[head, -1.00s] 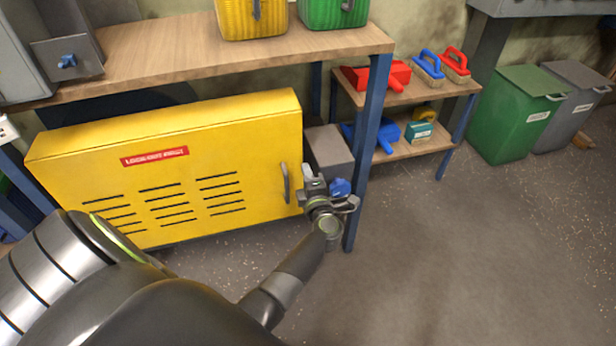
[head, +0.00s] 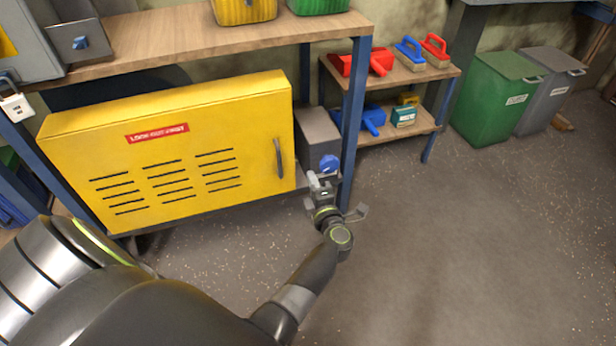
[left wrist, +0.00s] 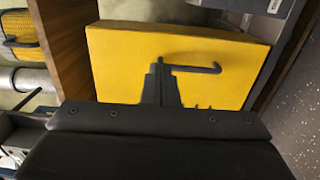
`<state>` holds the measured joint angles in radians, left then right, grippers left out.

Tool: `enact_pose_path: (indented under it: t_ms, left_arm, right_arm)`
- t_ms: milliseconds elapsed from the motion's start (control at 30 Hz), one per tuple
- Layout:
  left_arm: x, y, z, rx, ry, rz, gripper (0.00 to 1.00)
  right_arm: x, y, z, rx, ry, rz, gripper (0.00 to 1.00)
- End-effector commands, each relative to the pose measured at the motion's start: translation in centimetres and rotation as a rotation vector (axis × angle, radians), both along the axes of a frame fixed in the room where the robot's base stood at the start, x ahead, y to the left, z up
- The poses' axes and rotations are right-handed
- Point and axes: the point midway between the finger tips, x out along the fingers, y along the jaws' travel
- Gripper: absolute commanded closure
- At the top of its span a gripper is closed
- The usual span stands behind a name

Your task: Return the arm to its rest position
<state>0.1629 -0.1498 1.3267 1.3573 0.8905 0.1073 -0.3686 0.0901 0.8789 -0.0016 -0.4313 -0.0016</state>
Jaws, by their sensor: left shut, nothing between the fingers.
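My left gripper (head: 322,181) is shut and empty. In the head view it is just right of the yellow cabinet door and its dark handle (head: 279,158), apart from the handle. In the left wrist view my shut fingers (left wrist: 160,82) show in front of the yellow door (left wrist: 115,65), with the handle (left wrist: 195,68) beyond them. The yellow cabinet (head: 90,165) carries a red label and several vent slots and looks closed. My right gripper is not in view.
A wooden workbench (head: 150,45) with blue legs stands over the cabinet. A grey box with a blue knob (head: 329,163) is close behind my gripper. A low shelf (head: 385,92) holds brushes and dustpans. Green (head: 490,110) and grey bins stand at right. The floor (head: 450,240) in front is clear.

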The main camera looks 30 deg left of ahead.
Motion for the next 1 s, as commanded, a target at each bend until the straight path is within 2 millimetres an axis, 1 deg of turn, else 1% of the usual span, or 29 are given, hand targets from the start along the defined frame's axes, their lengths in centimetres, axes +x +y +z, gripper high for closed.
enact_pose_path:
  t_ms: [167, 267, 367, 467, 567, 600, 667, 700, 767, 800, 867, 900, 967, 1000]
  left_arm:
    - [0.0, -0.2, 0.0, 0.001, -0.001, -0.001, 1.0]
    - [0.0, -0.2, -0.1, 0.007, 0.006, -0.006, 1.0]
    - [-0.3, -0.3, -0.8, 0.063, 0.055, -0.048, 1.0]
    - [-1.1, -0.8, -2.9, 0.192, 0.174, -0.156, 1.0]
    - [-3.1, -1.7, -7.1, 0.359, 0.37, -0.331, 1.0]
    - [-4.4, -2.1, -9.2, 0.424, 0.459, -0.412, 1.0]
    - [-7.0, -2.7, -12.7, 0.51, 0.6, -0.537, 1.0]
    - [-9.0, -3.0, -15.0, 0.562, 0.696, -0.621, 1.0]
    - [-12.4, -3.3, -18.3, 0.623, 0.832, -0.742, 1.0]
    - [-14.7, -3.3, -20.2, 0.656, 0.915, -0.817, 1.0]
    - [-18.5, -3.2, -22.9, 0.696, 1.039, -0.926, 1.0]
    - [-21.2, -3.1, -24.4, 0.717, 1.12, -0.995, 1.0]
    - [-25.4, -2.7, -26.5, 0.743, 1.235, -1.097, 1.0]
    - [-28.2, -2.4, -27.6, 0.756, 1.31, -1.164, 1.0]
  right_arm:
    - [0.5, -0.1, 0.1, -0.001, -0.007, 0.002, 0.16]
    - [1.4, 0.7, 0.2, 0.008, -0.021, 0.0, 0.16]
    - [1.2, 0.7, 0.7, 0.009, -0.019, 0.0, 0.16]
    - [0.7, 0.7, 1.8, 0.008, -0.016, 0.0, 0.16]
    - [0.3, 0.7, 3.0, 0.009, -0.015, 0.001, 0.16]
    - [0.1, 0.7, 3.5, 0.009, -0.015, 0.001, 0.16]
    - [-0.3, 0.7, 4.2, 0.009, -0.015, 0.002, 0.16]
    - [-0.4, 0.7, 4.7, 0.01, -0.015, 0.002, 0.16]
    - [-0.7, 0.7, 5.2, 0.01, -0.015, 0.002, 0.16]
    - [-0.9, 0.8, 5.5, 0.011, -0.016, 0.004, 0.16]
    - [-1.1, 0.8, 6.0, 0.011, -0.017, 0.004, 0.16]
    - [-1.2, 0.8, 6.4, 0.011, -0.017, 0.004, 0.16]
    - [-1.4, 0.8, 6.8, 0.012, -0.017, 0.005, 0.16]
    - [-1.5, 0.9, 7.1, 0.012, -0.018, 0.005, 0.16]
